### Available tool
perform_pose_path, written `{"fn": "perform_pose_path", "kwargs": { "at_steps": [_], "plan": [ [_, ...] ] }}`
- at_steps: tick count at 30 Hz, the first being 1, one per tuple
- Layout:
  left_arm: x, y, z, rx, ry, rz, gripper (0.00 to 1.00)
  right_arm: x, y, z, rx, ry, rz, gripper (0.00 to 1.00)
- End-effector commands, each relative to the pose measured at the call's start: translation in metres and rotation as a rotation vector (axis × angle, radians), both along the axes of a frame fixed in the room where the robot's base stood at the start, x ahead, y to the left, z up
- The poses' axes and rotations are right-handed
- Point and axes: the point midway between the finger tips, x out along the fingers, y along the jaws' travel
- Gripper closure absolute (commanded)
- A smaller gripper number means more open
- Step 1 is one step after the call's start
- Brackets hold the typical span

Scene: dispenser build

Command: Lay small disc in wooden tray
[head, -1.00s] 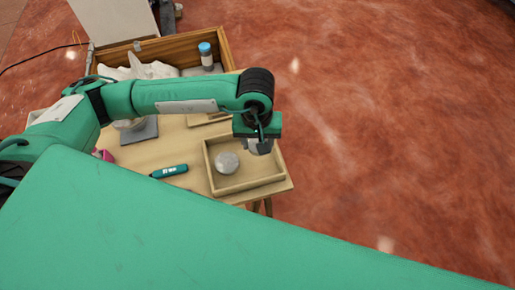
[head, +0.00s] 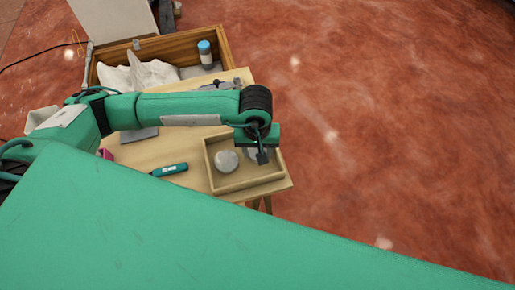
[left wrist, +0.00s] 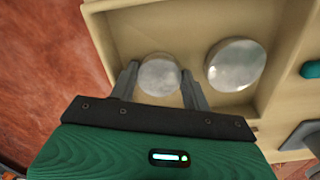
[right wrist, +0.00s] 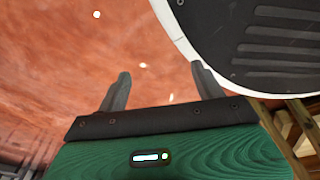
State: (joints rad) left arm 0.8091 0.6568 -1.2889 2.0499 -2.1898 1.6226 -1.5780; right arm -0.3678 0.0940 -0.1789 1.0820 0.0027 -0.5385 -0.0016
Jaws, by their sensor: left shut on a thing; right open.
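The wooden tray (head: 245,187) stands at the front right corner of the table. A larger grey disc (head: 226,161) lies in its left part; it also shows in the left wrist view (left wrist: 236,65). My left gripper (head: 262,157) is down inside the tray's right part. In the left wrist view my left gripper (left wrist: 160,77) is shut on the small disc (left wrist: 159,76), a finger on each side, beside the larger disc. Whether the small disc touches the tray floor I cannot tell. My right gripper (right wrist: 160,85) is open and empty, over the red floor.
A teal pen-like tool (head: 169,170) lies left of the tray. A wooden box (head: 165,46) behind holds white cloth and a blue-capped bottle (head: 205,54). A grey pad (head: 138,135) and a pink object (head: 105,154) are further left. Red floor lies right of the table.

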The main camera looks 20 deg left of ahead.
Motion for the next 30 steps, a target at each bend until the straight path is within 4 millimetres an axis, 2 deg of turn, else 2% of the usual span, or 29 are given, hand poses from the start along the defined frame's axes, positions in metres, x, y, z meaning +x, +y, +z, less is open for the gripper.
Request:
{"fn": "perform_pose_path", "kwargs": {
  "at_steps": [5, 14, 16, 17, 21, 27, 30],
  "plan": [
    [0.0, 0.0, 0.0, 0.0, 0.0, 0.0, 0.43, 0.004, 0.001, 0.003, 0.001, -0.006, -0.001, 0.31],
    [0.0, 0.0, 0.002, 0.0, 0.0, 0.0, 0.43, -0.004, 0.0, 0.002, 0.001, 0.002, -0.002, 0.31],
    [0.001, 0.0, 0.006, 0.0, -0.002, 0.0, 0.43, -0.014, -0.001, -0.006, 0.001, 0.01, -0.004, 0.31],
    [0.001, 0.0, 0.012, -0.002, -0.004, -0.001, 0.43, -0.016, 0.0, -0.008, 0.001, 0.016, -0.005, 0.31],
    [0.001, 0.001, 0.043, -0.001, -0.006, -0.002, 0.43, 0.002, 0.005, 0.003, 0.006, 0.003, -0.006, 0.31],
    [0.001, 0.001, 0.087, -0.001, -0.006, -0.001, 0.43, 0.016, 0.009, 0.015, 0.008, 0.002, -0.008, 0.31],
    [0.0, 0.002, 0.103, 0.0, -0.003, -0.001, 0.43, 0.021, 0.01, 0.019, 0.009, 0.001, -0.009, 0.31]
  ]
}}
